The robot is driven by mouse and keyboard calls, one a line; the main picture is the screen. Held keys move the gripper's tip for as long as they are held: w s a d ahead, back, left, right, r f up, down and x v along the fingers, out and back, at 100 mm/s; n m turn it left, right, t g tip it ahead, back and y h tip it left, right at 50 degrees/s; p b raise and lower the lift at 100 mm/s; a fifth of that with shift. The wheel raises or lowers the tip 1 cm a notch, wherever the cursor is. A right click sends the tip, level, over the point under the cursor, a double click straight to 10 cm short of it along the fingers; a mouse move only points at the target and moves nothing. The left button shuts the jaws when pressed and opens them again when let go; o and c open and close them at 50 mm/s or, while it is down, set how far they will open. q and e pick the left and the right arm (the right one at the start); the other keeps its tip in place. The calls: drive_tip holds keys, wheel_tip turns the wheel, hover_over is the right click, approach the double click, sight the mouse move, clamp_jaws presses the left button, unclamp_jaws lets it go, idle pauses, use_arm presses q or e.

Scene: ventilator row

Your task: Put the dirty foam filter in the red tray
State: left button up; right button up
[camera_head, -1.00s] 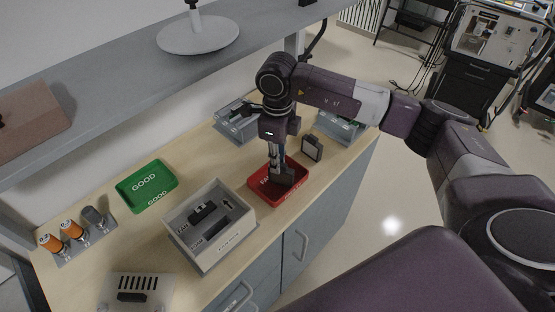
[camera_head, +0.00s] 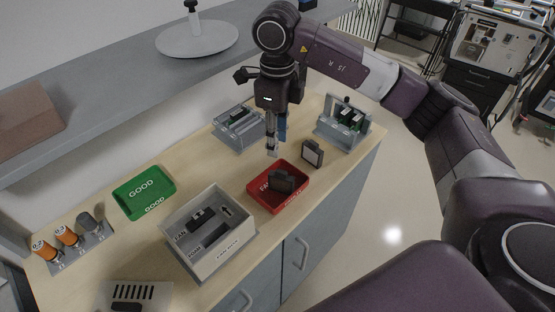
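A dark grey block, which looks like the foam filter (camera_head: 282,182), rests in the red tray (camera_head: 264,204), leaning or standing on the tray floor. My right gripper (camera_head: 272,153) hangs above the back of the red tray, fingers pointing down, clear of the block. It holds nothing that I can see; its fingers show nearly edge-on, and a blue strip shows beside them. My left gripper is not in view.
A small dark-framed panel (camera_head: 312,153) stands just right of the tray. A pale box (camera_head: 225,250) with FAN and FOAM labels is to the left, then a green GOOD tray (camera_head: 145,192). Clear boxes (camera_head: 240,128) (camera_head: 343,122) stand behind. A grey shelf (camera_head: 110,105) overhangs the back.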

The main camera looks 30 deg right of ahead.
wheel_tip(320, 180, up, 4)
drive_tip(key=shift+f+b, duration=0.25)
drive_tip(key=shift+b, duration=0.05)
drive_tip(key=shift+s, duration=0.1)
idle(0.3)
